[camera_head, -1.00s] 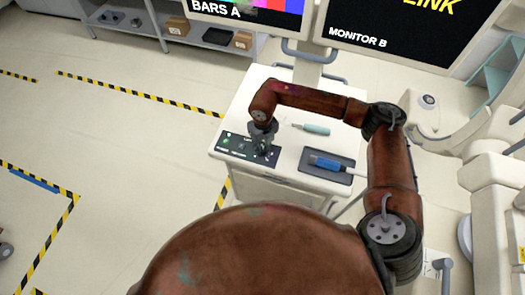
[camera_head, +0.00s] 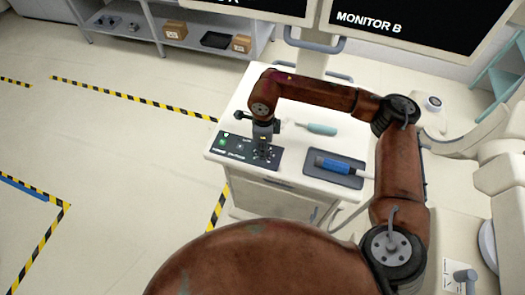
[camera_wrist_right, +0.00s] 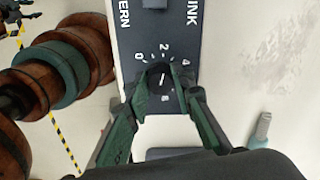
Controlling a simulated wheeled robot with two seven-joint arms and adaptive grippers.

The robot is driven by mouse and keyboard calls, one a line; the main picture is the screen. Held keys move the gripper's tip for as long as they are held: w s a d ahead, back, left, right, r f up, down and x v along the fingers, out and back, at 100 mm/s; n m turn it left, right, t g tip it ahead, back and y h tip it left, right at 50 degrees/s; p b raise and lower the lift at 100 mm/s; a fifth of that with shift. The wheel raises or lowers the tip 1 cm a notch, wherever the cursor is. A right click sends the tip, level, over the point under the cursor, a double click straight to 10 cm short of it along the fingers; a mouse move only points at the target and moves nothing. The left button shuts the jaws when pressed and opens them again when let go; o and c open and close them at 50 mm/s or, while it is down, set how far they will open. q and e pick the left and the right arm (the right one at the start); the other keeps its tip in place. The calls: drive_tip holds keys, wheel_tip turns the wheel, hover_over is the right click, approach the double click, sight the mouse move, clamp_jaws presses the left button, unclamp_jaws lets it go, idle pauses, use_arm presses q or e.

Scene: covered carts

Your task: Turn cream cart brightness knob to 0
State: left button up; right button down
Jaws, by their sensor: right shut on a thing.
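The cream cart (camera_head: 222,122) stands in the middle of the head view, with a dark control panel (camera_head: 232,146) on its near left top. The brightness knob (camera_wrist_right: 160,76) is a small dark knob in the right wrist view, ringed by white numbers; 0, 2 and 4 are readable. My right gripper (camera_wrist_right: 164,84) has its two green fingers shut on the knob's sides. In the head view it points down onto the right end of the panel (camera_head: 264,150). The knob's pointer is too small and partly covered to read surely.
A teal-handled tool (camera_head: 322,129) and a blue device (camera_head: 335,165) on a dark tray (camera_head: 312,181) lie right of the panel. Monitor B (camera_head: 400,25) stands behind the cart. Floor to the left is clear, with striped tape (camera_head: 130,98).

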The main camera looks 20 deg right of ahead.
drive_tip(key=n+b, duration=0.4)
drive_tip(key=n, duration=0.2)
drive_tip(key=shift+w+d, duration=0.1)
drive_tip(key=shift+w, duration=0.05)
drive_tip(key=n+b, duration=0.2)
drive_tip(key=n, duration=0.1)
drive_tip(key=shift+r+n+b, duration=0.1)
drive_tip(key=shift+n+b, duration=0.2)
drive_tip(key=shift+n, duration=0.1)
use_arm(q)
wheel_tip(320, 180, down, 8)
drive_tip(key=s+b, duration=0.1)
drive_tip(key=s, duration=0.1)
drive_tip(key=shift+s+f, duration=0.2)
use_arm(e)
drive_tip(key=shift+r+n, duration=0.15)
drive_tip(key=shift+n, duration=1.15)
drive_tip(key=c, duration=2)
unclamp_jaws()
drive_tip(key=o, duration=0.3)
drive_tip(key=shift+o, duration=0.2)
use_arm(q)
drive_tip(key=shift+a, duration=0.2)
